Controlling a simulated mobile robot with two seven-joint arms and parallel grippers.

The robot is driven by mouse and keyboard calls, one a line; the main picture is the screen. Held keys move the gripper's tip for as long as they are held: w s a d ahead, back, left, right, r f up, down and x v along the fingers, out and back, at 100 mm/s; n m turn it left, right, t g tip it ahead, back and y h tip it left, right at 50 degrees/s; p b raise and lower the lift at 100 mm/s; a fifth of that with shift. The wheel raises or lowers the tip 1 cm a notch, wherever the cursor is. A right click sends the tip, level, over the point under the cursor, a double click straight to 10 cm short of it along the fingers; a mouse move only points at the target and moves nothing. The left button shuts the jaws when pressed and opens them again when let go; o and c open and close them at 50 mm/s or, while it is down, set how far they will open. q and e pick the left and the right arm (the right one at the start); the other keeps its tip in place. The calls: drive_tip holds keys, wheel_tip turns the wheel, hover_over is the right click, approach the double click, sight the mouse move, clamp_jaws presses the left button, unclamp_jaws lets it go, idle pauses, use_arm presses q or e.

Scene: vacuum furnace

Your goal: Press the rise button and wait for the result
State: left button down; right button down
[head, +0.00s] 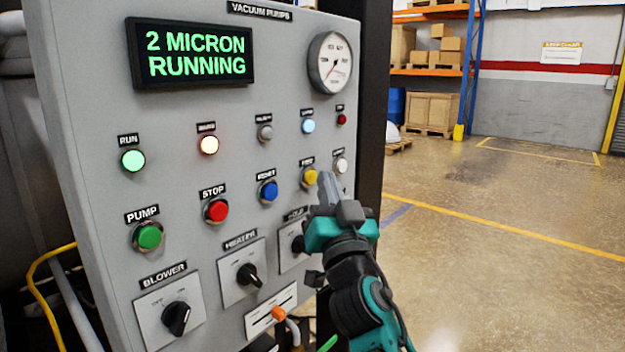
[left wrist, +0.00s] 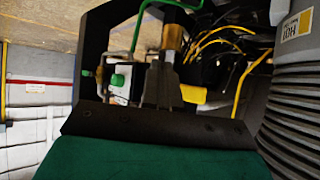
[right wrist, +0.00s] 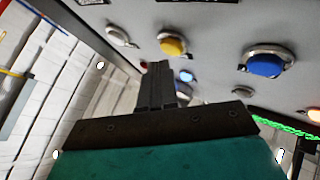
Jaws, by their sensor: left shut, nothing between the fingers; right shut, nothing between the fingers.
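The grey control panel (head: 75,130) fills the left of the head view. Its display (head: 190,54) reads "2 MICRON RUNNING". A yellow button (head: 309,177) is in the button row, with a small label that I cannot read surely; it also shows in the right wrist view (right wrist: 172,45). My right gripper (head: 327,182) is shut and empty, its tips just right of the yellow button; contact cannot be told. In the right wrist view its fingers (right wrist: 157,82) point at the panel below the yellow button. My left gripper (left wrist: 160,75) is shut and empty, seen only in the left wrist view.
Blue (head: 268,191), red (head: 216,209), green (head: 149,236) and white (head: 341,164) buttons are nearby. The run lamp (head: 132,160) glows green; other lamps glow orange and blue. A dial gauge (head: 330,63) and rotary switches surround them. Open floor (head: 520,250) lies right.

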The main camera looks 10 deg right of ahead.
drive_tip(key=shift+w+a, duration=0.15)
drive_tip(key=shift+w, duration=0.05)
drive_tip(key=shift+w+a+b, duration=0.2)
drive_tip(key=shift+w+b, duration=0.1)
drive_tip(key=shift+b, duration=0.05)
idle(0.6)
drive_tip(key=shift+s, duration=0.1)
drive_tip(key=shift+s+d+p, duration=0.3)
drive_tip(key=shift+s+d, duration=0.2)
drive_tip(key=shift+s, duration=0.05)
idle(0.4)
